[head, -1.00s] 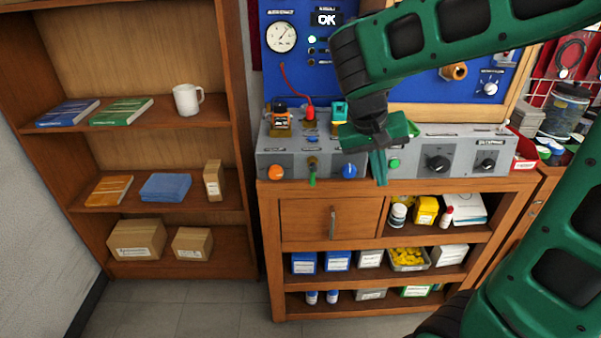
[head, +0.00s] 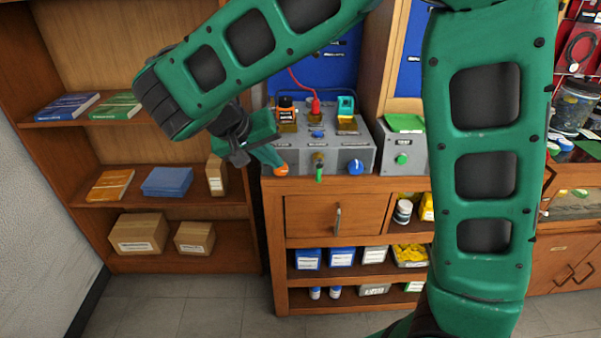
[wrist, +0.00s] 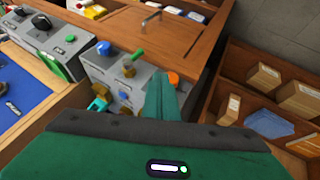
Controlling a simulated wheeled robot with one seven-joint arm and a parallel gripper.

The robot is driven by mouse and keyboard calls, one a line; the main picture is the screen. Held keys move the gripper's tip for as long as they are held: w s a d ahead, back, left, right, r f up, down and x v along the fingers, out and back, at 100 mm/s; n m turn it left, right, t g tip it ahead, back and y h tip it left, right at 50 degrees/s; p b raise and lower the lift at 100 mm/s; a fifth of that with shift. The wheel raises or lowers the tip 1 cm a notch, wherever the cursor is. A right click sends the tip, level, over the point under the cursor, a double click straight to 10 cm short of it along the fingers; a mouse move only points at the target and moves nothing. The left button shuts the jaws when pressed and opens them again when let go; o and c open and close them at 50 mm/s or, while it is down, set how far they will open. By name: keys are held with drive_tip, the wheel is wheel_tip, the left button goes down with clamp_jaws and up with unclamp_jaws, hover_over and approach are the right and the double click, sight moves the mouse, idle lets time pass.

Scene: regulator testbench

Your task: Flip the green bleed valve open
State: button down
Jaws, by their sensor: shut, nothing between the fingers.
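The green bleed valve lever (head: 319,172) hangs down on the front of the grey regulator box, between the orange knob (head: 281,170) and the blue knob (head: 355,167). In the wrist view the green lever (wrist: 137,54) points away from its brass fitting (wrist: 129,70). My gripper (head: 281,166) is shut and empty, with its fingertips at the orange knob, left of the green lever and apart from it. In the wrist view my gripper (wrist: 161,80) shows its closed fingers beside the orange knob (wrist: 173,79), partly covering the box front. I cannot tell whether they touch the knob.
The grey box (head: 345,155) carries a red lever (head: 316,107) and a teal-handled valve (head: 346,106) on top. A wooden cabinet with a drawer (head: 312,214) is below. A bookshelf (head: 70,122) stands left. My arm hides the right part of the bench.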

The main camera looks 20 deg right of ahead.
sight(319, 173)
drive_tip(key=shift+d, duration=0.15)
drive_tip(key=shift+w+d+f, duration=0.45)
drive_tip(key=shift+d+f, duration=0.9)
drive_tip(key=shift+d, duration=0.2)
drive_tip(key=shift+w+d+f, duration=0.5)
drive_tip(key=shift+d+f, duration=0.8)
drive_tip(key=shift+d, duration=0.2)
drive_tip(key=shift+w+d+f, duration=0.45)
drive_tip(key=shift+d+f, duration=0.9)
drive_tip(key=shift+d, duration=0.2)
